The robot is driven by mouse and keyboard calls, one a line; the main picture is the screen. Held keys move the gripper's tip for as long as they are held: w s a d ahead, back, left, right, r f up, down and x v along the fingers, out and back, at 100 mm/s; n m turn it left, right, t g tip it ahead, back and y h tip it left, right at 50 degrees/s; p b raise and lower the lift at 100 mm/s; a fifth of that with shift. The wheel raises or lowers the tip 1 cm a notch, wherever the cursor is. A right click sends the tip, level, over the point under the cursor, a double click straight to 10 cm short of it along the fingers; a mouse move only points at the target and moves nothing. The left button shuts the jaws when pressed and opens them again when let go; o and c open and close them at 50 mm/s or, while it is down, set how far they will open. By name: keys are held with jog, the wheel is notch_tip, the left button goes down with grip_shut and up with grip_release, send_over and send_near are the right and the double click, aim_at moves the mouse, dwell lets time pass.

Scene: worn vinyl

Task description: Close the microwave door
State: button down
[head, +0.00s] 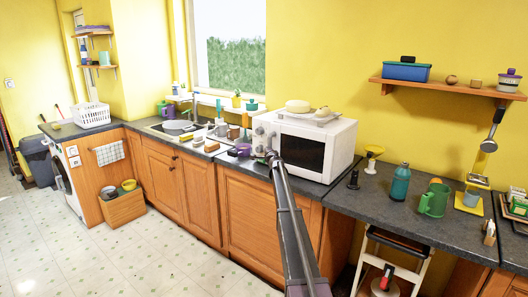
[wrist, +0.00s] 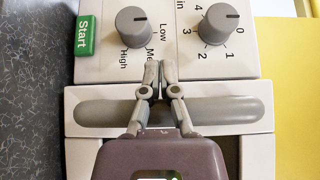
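The white microwave (head: 321,132) stands on the counter below the window's right side. Its door (head: 300,152), with a dark window, faces the room and looks flush with the front; I see no clear gap. In the wrist view the control panel (wrist: 180,62), with two grey knobs and a green Start button, fills the top. The grey door handle (wrist: 228,111) lies across below it. My gripper (wrist: 158,72) has its fingertips together, with nothing seen between them, over the handle and panel edge. In the head view my gripper (head: 271,155) is at the door's left edge. Contact is unclear.
A plate and bowl (head: 299,106) sit on the microwave.

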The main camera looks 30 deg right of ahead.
jog(key=shift+s+d, duration=0.4)
jog(key=s+a, duration=0.6)
jog(key=a, duration=0.7)
jog(key=shift+a, duration=0.1)
jog(key=s+a+f+n+g+y, duration=0.45)
jog(key=s+a+n, duration=0.25)
jog(key=s+a, duration=0.65)
jog(key=s+a+f+n+g+y, duration=0.4)
jog(key=s+a+f+n, duration=0.3)
jog(key=s+a, duration=0.65)
jog(key=s+a+f+n+g+h, duration=0.1)
jog(key=s+f+n+g, duration=0.1)
jog(key=s, duration=0.8)
jog(key=s+a+f+n+g+h, duration=0.1)
jog(key=s+g, duration=0.3)
jog(key=s, duration=0.7)
jog(key=s+a+f+n+g+h, duration=0.1)
jog(key=s+f+n+g+h, duration=0.2)
jog(key=s, duration=0.7)
jog(key=shift+s+f, duration=0.15)
jog(key=shift+f, duration=0.4)
